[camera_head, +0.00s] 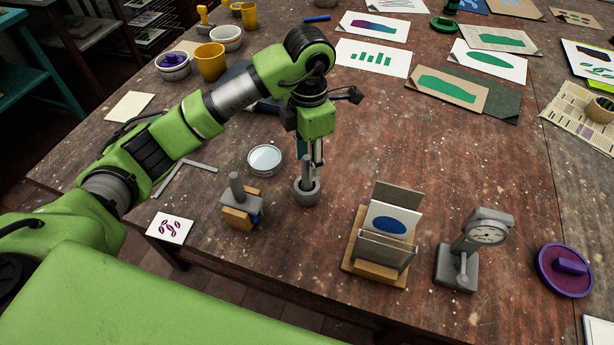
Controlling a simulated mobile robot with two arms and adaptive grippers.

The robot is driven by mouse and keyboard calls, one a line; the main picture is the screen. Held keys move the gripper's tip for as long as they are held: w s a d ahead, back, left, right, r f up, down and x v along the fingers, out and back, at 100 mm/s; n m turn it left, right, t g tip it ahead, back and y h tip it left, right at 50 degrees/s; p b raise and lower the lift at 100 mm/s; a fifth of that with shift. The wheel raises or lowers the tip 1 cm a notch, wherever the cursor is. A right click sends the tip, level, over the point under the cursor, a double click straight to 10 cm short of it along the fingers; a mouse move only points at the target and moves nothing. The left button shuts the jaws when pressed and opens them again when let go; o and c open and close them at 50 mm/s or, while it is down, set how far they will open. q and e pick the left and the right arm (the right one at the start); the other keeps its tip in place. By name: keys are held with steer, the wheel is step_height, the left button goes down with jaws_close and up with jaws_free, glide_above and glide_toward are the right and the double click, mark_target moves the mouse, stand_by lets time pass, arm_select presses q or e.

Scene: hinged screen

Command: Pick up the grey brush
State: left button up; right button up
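A small round grey holder (307,194) stands on the table near the middle. A thin upright grey piece (306,182), which looks like the grey brush, rises out of it. My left gripper (314,162) points down right above the holder, its fingers at or beside the top of this piece. The fingers are small and dark here, so I cannot tell whether they are closed on it. The brush's lower end is hidden in the holder. My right gripper is not in view.
A wooden block with a grey upright handle (237,186) stands left of the holder, a round light-blue dish (265,159) behind it. A hinged stand with a blue-oval card (390,225) and a grey dial gauge (487,234) stand to the right. The table between holder and stand is clear.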

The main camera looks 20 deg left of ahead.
mark_target(307, 176)
arm_select(q)
steer(key=shift+s+f, duration=0.1)
steer(key=shift+f, duration=0.35)
step_height(307, 176, down, 4)
steer(key=p, duration=0.2)
steer(key=shift+s+a+f+p, duration=0.1)
steer(key=shift+a+p, duration=0.05)
steer(key=shift+p, duration=0.15)
steer(key=shift+f, duration=0.3)
jaws_close()
